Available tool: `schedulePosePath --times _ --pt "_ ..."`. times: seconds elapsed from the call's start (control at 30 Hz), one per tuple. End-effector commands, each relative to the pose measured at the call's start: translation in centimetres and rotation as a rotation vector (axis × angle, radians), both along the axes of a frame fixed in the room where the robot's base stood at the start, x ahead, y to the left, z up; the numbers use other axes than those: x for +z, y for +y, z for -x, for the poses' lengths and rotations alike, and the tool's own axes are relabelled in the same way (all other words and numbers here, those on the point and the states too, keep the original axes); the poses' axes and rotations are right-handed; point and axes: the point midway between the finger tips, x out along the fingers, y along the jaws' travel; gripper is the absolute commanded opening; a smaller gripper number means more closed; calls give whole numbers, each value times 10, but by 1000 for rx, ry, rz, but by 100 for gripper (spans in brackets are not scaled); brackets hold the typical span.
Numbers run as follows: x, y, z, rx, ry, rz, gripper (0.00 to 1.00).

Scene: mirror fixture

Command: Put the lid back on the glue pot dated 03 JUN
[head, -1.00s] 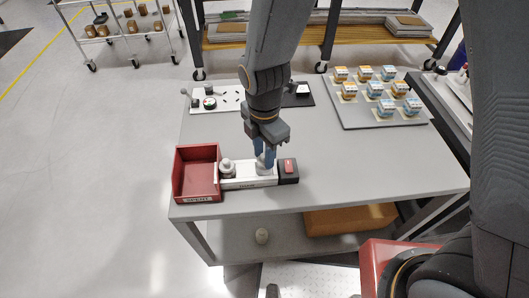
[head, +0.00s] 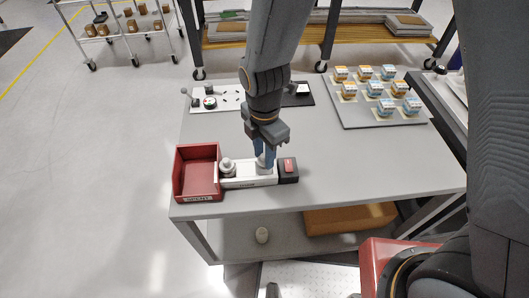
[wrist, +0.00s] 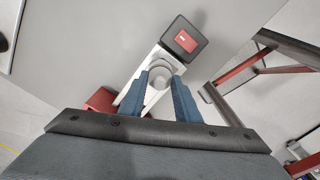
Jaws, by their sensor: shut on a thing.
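My gripper (head: 265,155) points down over the right part of a white holder (head: 245,181) near the front of the grey table. Its two blue fingers (wrist: 161,77) are shut on a pale round piece (wrist: 160,68), low at the holder. I cannot tell whether this piece is a lid or a pot, as the fingers partly hide it. A second pale round piece with a knob-like top (head: 227,168) stands at the holder's left end, apart from my gripper. No date can be read on either piece.
A red open bin (head: 183,194) with a label stands left of the holder. A dark block with a red top (head: 289,169) adjoins its right end. A grey tray (head: 353,120) of small boxes lies at the back right. The middle of the table is clear.

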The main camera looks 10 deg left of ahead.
Motion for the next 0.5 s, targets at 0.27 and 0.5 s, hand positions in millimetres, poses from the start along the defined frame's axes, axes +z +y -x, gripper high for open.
schedulePosePath --times 0.27,0.5 --pt "0 0 0 0 0 0 38" --pt "0 0 0 0 0 0 51"
